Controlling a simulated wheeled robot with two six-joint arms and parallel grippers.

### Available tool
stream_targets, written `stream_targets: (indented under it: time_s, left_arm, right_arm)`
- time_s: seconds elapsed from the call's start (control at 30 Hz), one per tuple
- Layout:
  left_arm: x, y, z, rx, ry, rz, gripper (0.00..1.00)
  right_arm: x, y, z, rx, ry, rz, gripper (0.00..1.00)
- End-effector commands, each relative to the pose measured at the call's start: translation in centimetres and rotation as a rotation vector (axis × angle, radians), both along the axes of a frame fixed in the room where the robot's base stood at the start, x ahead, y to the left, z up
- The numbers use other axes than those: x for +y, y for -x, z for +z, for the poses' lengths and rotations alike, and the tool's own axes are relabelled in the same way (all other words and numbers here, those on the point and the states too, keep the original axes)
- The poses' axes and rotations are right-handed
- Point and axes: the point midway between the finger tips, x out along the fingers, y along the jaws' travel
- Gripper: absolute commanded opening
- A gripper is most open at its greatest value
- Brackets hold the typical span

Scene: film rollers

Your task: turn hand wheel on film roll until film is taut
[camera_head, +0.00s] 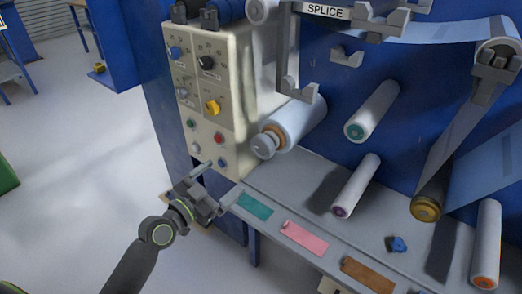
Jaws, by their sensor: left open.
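A pale film roll (297,121) with an orange core sticks out beside the control panel. A grey round knob or wheel (264,146) sits on its front end. Pale blue film (435,32) runs along the top right to a grey bracketed roller (497,55). A strip runs from there down to a brass-coloured roller (427,207). I cannot tell how tight the film is. My left gripper (221,181) is open and empty, below and left of the wheel, apart from it, near the panel's lower edge. My right gripper is not in view.
The beige control panel (212,95) with knobs and buttons stands close above my left gripper. A grey shelf (275,185) carries coloured plates and a small blue part (397,244). White rollers (372,110) project from the blue machine wall. Open floor lies at left.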

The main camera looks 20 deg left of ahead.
Motion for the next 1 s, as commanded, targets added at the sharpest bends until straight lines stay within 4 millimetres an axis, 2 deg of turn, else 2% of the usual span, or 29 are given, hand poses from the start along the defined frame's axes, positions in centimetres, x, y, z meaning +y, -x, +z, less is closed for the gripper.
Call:
stream_targets:
  time_s: [0.17, 0.7, 1.0]
  left_arm:
    - [-0.8, -2.1, 0.3, -0.003, 0.004, 0.000, 0.93]
    - [-4.5, -12.3, 0.1, 0.000, 0.003, 0.000, 0.93]
    - [-5.7, -15.6, 0.0, 0.000, 0.002, 0.001, 0.93]
  right_arm:
    - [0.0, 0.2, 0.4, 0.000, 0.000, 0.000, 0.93]
    - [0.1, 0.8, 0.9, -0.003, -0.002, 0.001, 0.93]
    - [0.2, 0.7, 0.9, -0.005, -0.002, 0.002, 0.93]
